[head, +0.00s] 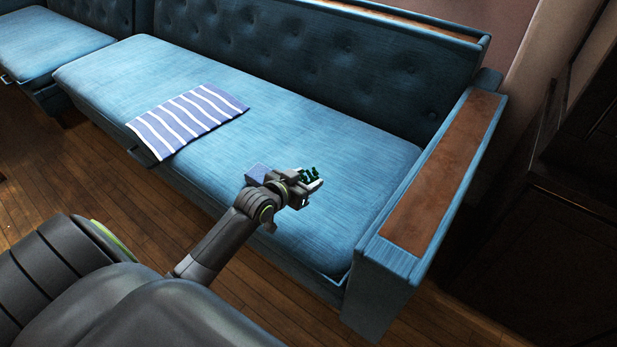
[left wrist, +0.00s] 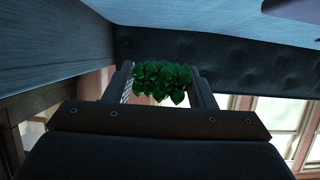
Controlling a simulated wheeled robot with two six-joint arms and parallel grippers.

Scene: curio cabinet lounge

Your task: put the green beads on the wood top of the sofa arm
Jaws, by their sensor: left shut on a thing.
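The green beads (head: 309,174) are in my left gripper (head: 312,182), above the blue sofa seat in the head view. In the left wrist view the beads (left wrist: 162,82) sit as a bunch between the two fingers of the left gripper (left wrist: 162,88), which is shut on them. The wood top of the sofa arm (head: 443,178) is a long brown panel to the right of the gripper, and its surface is bare. The gripper and beads are apart from it. My right gripper is not in view.
The blue sofa seat (head: 330,135) runs under and behind the gripper. A blue and white striped cloth (head: 188,120) lies on it at the left, over the front edge. The tufted backrest (head: 310,55) stands behind. A dark cabinet (head: 570,200) is at the far right.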

